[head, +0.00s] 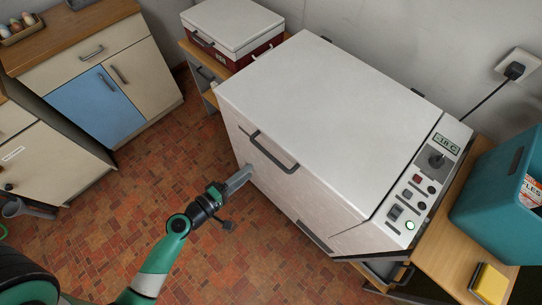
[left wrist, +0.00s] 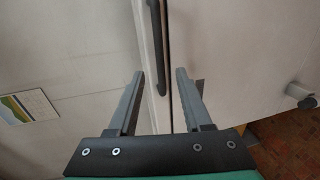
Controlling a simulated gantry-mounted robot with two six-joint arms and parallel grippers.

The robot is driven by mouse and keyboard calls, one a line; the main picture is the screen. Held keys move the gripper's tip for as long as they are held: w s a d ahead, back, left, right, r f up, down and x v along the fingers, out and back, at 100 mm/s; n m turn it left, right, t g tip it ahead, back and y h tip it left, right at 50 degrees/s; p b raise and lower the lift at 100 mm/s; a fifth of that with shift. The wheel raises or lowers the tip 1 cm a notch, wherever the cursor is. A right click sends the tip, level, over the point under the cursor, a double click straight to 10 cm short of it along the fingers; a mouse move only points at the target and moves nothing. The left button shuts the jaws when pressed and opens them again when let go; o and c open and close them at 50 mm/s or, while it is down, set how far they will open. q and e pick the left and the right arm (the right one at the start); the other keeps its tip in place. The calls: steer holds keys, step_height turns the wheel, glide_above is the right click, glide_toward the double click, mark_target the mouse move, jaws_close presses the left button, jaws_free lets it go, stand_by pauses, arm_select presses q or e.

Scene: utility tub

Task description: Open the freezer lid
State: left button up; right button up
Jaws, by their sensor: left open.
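The white chest freezer (head: 290,212) stands in the middle of the head view, its lid (head: 325,110) lying shut on top. A dark bar handle (head: 273,153) is on the lid's front edge. It also shows in the left wrist view as a dark handle (left wrist: 157,45), along the seam beside the lid. My left gripper (head: 243,174) is in front of the freezer's front face, below and left of the handle. In the left wrist view my left gripper (left wrist: 160,76) has its fingers apart, with the handle's end ahead between them and nothing held. My right gripper is out of view.
A control panel (head: 424,187) with a small display is at the freezer's right end. A teal bin (head: 495,200) and yellow sponge (head: 489,283) are on the wooden surface at right. A small white-lidded box (head: 232,22) stands behind. The tiled floor (head: 130,200) at left is open.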

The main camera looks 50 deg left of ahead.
mark_target(270, 154)
arm_select(q)
steer(key=x, duration=1.1)
steer(key=shift+d+r, duration=0.1)
jaws_close()
stand_by(0.9)
